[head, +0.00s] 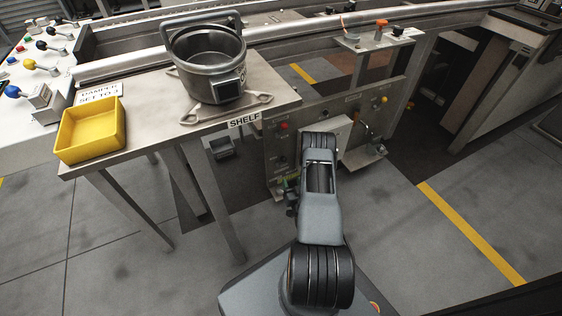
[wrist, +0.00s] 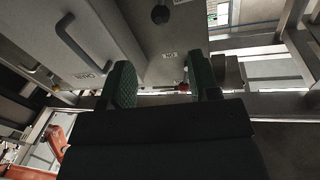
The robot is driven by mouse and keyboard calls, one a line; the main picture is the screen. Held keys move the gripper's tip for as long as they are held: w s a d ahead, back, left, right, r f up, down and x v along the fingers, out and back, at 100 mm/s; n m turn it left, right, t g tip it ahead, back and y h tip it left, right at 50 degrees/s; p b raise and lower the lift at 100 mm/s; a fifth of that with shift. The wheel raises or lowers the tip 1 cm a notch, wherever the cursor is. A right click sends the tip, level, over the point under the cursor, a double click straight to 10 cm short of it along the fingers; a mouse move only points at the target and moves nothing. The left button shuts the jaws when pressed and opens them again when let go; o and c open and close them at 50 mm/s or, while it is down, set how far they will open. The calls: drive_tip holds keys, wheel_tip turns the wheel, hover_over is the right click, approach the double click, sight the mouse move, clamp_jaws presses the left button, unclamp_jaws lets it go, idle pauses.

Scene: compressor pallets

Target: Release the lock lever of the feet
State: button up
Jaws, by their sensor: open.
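My gripper (wrist: 163,85) is open in the wrist view. Its two dark green ribbed fingers stand apart with nothing held between them. In the head view my gripper (head: 291,190) is mostly hidden beside my arm, low in front of a grey upright panel (head: 275,157). I cannot tell which part is the lock lever of the feet. The panel bears a red knob (head: 283,126) and a yellow knob (head: 384,99). In the wrist view a black knob (wrist: 160,14) is beyond the fingers, and a small red part (wrist: 183,88) shows between them.
A steel shelf table (head: 150,108) at left bears a yellow bin (head: 92,130) and a metal pot (head: 212,62). Coloured levers (head: 40,66) stand farther left. The wrist view shows a grey bar handle (wrist: 62,30). Floor at right is clear beside a yellow line (head: 470,232).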

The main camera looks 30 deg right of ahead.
sight(284, 160)
drive_tip(key=b+x, duration=0.4)
drive_tip(key=x, duration=0.9)
drive_tip(key=shift+w, duration=0.2)
clamp_jaws()
